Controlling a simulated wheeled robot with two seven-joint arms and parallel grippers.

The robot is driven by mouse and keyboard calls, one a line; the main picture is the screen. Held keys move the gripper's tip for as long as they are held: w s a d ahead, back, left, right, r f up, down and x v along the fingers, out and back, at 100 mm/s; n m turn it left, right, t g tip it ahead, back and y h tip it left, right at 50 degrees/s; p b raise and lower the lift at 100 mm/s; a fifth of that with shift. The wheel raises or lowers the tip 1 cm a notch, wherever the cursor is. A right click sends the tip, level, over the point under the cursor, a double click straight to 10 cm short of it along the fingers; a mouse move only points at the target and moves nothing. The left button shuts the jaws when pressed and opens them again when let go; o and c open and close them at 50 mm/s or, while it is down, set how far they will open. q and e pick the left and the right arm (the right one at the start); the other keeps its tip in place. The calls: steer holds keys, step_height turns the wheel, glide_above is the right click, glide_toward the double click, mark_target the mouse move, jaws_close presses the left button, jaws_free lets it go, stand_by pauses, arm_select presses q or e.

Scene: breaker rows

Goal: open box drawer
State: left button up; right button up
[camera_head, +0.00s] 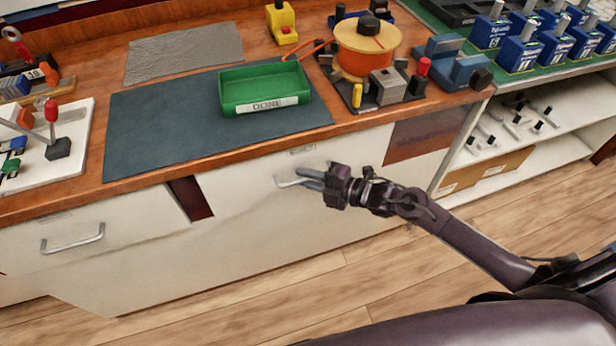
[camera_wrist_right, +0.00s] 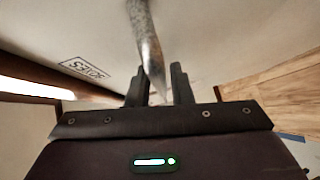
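The drawer (camera_head: 245,190) has a white front with a small label (camera_head: 302,150) and a metal bar handle (camera_head: 288,181). The front sits under the worktop edge, and no drawer interior shows. My right gripper (camera_head: 311,178) is at the handle from the right. In the wrist view its two fingers (camera_wrist_right: 160,88) stand apart, with the handle (camera_wrist_right: 145,40) running in between them. I cannot tell whether they touch it. My left gripper is not in view.
A green tray marked DONE (camera_head: 265,88) stands on a dark mat (camera_head: 150,130) on the worktop above. Another drawer with a handle (camera_head: 72,240) is at the left. An open white shelf (camera_head: 555,125) is at the right. The wooden floor (camera_head: 330,285) in front is clear.

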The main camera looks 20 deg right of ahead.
steer(key=c, duration=0.4)
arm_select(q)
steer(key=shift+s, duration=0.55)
arm_select(e)
jaws_close()
